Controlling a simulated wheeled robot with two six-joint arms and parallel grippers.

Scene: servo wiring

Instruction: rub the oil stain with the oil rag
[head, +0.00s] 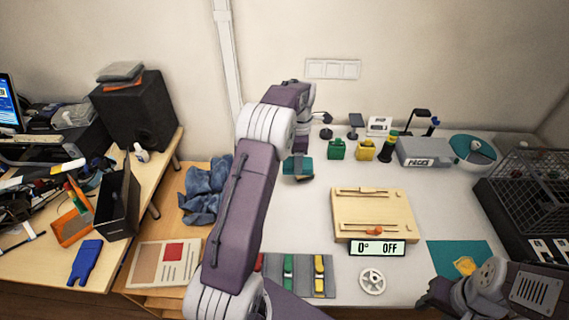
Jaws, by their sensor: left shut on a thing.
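My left gripper (300,152) points down at the back left of the white table, shut on a teal cloth, which I take for the oil rag (304,168). The rag is at or very near the table top; I cannot tell whether it presses on it. A small dark brownish patch (300,179) shows along the rag's front edge. It may be the oil stain, mostly covered by the rag. My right gripper (438,296) is low at the front right, near a teal mat (450,250); its jaws are too unclear to judge.
A wooden board with slots (373,208) and a "0° OFF" display (377,248) sit mid-table. Green and yellow blocks (337,150) stand right of the rag. A wire cage (530,190) is at the right. A blue crumpled cloth (205,190) lies on the wooden desk at left.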

